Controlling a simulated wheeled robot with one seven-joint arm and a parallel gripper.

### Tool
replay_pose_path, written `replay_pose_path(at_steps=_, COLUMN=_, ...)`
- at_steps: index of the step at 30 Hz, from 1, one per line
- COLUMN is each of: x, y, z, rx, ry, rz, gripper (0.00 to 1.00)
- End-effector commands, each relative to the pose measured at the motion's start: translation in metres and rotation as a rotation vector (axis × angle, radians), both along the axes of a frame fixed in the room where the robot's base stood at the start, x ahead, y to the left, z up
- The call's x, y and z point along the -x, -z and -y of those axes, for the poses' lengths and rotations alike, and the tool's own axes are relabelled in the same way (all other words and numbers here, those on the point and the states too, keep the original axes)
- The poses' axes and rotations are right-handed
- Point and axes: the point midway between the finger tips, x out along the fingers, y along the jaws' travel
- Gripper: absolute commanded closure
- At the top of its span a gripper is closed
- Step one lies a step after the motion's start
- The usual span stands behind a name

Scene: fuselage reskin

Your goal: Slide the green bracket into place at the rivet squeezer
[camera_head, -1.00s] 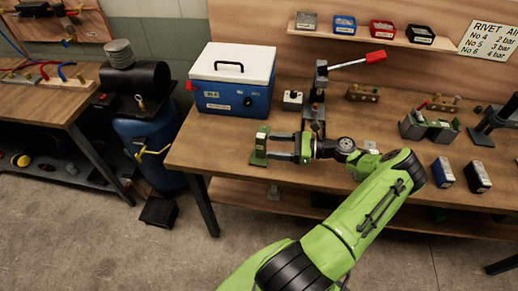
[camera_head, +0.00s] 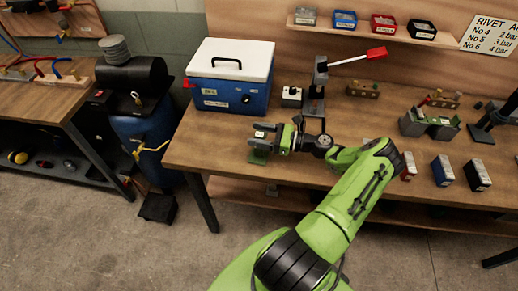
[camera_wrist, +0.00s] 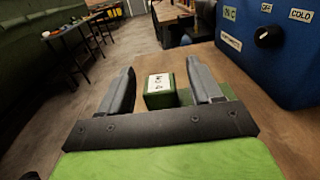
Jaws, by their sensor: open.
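The green bracket (camera_head: 257,158) stands on the workbench near its front left edge; my gripper hides much of it in the head view. In the wrist view the bracket's upright block (camera_wrist: 160,97) has a white label on top and shows between the two fingers, with part of its green base to the right. My gripper (camera_head: 262,132) is open, its fingers pointing left in the head view. In the wrist view the open fingers (camera_wrist: 164,84) lie either side of the block, with gaps visible. The rivet squeezer (camera_head: 316,95), with a red-handled lever, stands behind and right of my gripper.
A blue cooler box (camera_head: 231,98) with a white lid stands close behind my gripper. A small white switch box (camera_head: 291,96) sits beside the squeezer. Wooden blocks (camera_head: 363,90) and a grey-green fixture (camera_head: 428,125) are farther right. The bench's front left corner is clear.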

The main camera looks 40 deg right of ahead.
Motion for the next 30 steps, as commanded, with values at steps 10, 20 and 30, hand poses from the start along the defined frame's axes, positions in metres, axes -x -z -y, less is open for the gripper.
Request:
replay_pose_path(at_steps=10, x=0.0006, y=0.0007, z=0.0004, rx=0.000, ry=0.000, rz=0.000, gripper=0.71)
replay_pose_path(at_steps=20, x=0.0006, y=0.0006, z=0.0005, rx=0.000, ry=0.000, rz=0.000, gripper=1.00)
replay_pose_path(at_steps=30, x=0.0005, y=-0.0060, z=0.0007, rx=0.001, ry=0.000, rz=0.003, gripper=1.00)
